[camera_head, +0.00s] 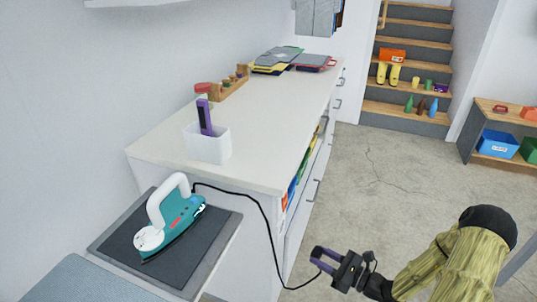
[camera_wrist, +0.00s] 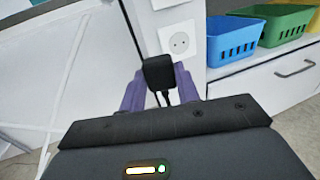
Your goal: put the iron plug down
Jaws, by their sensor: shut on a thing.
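The iron (camera_head: 172,218) is teal and white and rests on a dark grey pad (camera_head: 130,236) at the lower left in the head view. In the head view the plug is too small to make out clearly. My gripper is in the air to the right of the cabinet, over the floor.
A white wall socket (camera_wrist: 179,42) is just beyond the plug in the wrist view, with blue (camera_wrist: 235,40) and green (camera_wrist: 285,24) baskets at right. The white countertop (camera_head: 262,128) has a white cup (camera_head: 207,145) and wide bare areas. Concrete floor (camera_head: 390,200) is clear.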

